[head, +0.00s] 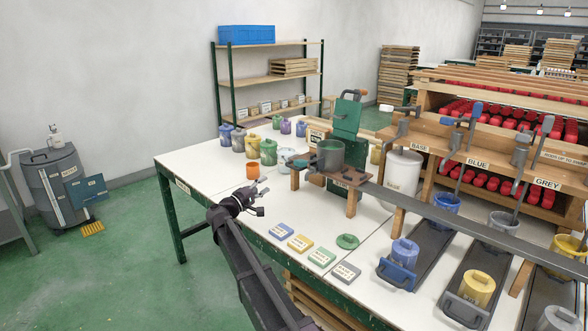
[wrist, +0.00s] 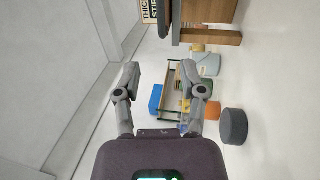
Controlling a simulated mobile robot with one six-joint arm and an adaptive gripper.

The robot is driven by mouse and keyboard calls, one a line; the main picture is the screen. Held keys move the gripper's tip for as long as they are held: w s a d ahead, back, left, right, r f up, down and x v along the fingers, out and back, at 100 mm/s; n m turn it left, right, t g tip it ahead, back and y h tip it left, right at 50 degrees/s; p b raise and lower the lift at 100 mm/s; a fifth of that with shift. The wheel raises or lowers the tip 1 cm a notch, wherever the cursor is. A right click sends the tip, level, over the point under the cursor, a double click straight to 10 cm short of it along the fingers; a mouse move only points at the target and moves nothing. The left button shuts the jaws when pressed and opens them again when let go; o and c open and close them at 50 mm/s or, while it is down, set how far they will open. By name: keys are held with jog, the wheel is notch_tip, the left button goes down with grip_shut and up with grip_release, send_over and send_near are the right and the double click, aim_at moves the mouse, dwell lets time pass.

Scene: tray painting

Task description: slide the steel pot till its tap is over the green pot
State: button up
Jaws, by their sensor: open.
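In the head view, a grey-green open pot (head: 330,154), which seems to be the steel pot, stands on a raised wooden stand (head: 351,204) at the table's middle.
An orange pot (head: 253,171) stands just beyond my gripper. Labelled cards (head: 300,243) and a green lid (head: 347,241) lie at the front. A long metal rail (head: 450,215) runs right from the stand. A white BASE bucket (head: 403,172) stands behind it.

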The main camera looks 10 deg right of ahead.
aim_at(292, 167)
jog(key=shift+w+d, duration=0.1)
jog(key=shift+d, duration=0.05)
jog(key=p+x, duration=0.2)
jog(key=x, duration=1.1)
jog(key=shift+w+d, duration=0.1)
jog(key=shift+d, duration=0.25)
grip_shut()
